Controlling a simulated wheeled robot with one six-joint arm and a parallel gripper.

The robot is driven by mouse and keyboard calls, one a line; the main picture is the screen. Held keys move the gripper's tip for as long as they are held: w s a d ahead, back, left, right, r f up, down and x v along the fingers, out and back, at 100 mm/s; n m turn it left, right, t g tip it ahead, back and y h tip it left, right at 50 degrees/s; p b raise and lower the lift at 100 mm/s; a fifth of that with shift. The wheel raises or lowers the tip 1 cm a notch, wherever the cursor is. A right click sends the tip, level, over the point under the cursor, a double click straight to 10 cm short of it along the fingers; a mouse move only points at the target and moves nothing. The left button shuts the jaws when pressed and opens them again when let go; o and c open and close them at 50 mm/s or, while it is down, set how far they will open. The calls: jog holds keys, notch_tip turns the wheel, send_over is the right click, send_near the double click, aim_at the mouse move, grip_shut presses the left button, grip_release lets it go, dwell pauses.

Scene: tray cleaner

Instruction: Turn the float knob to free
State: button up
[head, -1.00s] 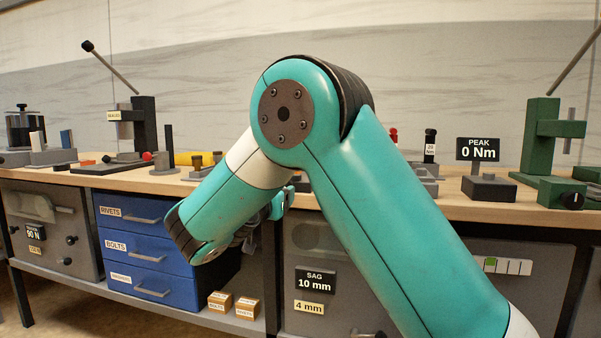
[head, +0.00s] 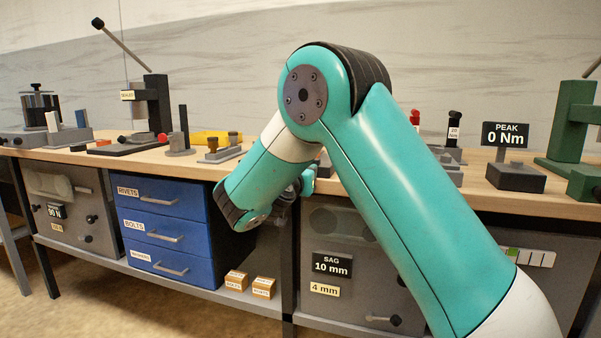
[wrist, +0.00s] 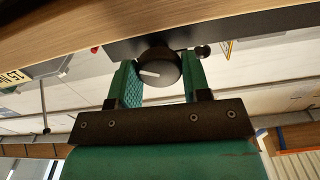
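In the wrist view a round dark knob (wrist: 160,70) with a white pointer mark sits on a dark housing by the wooden bench edge. The pointer lies nearly level across the picture, tilted slightly. My gripper (wrist: 161,82) has one green finger on each side of the knob, and I see no clear gap at either side. No lettering around the knob can be read, so its settings are not visible. In the head view my gripper (head: 303,183) is small at the bench's front edge, mostly behind my arm, and the knob is hidden there.
A small black ball-ended part (wrist: 203,51) is close beside the right finger. The wooden bench top (head: 270,165) carries several fixtures and a PEAK display (head: 506,136). Blue drawers (head: 165,235) and a SAG panel (head: 331,265) are below.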

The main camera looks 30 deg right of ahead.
jog(key=shift+n, duration=0.4)
jog(key=shift+f+n+p, duration=0.15)
jog(key=shift+n+p, duration=7.5)
jog(key=shift+n, duration=3.85)
